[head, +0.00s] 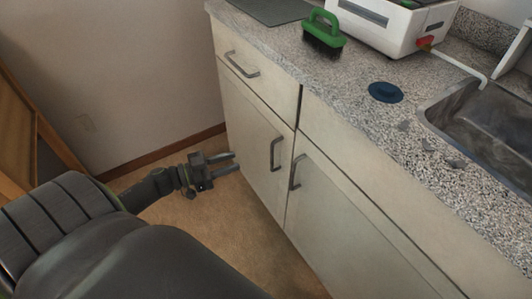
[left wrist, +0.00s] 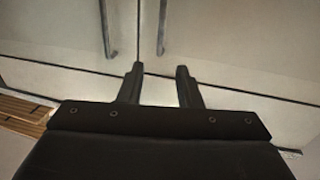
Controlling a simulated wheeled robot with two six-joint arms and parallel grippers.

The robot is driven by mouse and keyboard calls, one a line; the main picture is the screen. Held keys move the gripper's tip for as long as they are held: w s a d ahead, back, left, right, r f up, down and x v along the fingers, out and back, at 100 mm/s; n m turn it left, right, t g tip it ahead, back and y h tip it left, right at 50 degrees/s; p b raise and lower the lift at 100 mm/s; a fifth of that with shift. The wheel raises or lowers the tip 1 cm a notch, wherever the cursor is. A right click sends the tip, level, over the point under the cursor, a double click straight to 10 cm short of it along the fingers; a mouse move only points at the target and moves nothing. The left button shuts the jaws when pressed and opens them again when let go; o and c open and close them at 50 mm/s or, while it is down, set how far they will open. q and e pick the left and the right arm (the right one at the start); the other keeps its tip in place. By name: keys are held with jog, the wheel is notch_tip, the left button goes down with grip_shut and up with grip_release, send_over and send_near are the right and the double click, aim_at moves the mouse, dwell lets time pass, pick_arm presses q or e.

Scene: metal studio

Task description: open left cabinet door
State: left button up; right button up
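The left cabinet door (head: 244,143) is a pale panel below the drawer and is shut. Its dark vertical bar handle (head: 275,154) is near its right edge; the handle also shows in the left wrist view (left wrist: 106,28). The right door's handle (head: 296,172) stands close beside it. My left gripper (head: 236,162) is open and empty, in front of the left door and to the left of its handle. In the left wrist view its two fingers (left wrist: 157,72) are apart, below the handles. My right gripper is not in view.
A drawer with a handle (head: 241,66) is above the left door. The speckled countertop (head: 350,85) holds a green brush (head: 323,35), a white appliance (head: 385,24), a blue disc (head: 385,92) and a sink (head: 490,125). Open floor (head: 235,225) lies before the cabinet.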

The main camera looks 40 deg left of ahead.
pick_arm(q)
jog(key=x, duration=1.1)
jog(key=shift+w, duration=0.2)
jog(key=shift+d, duration=0.15)
jog(key=shift+c, duration=0.4)
grip_shut()
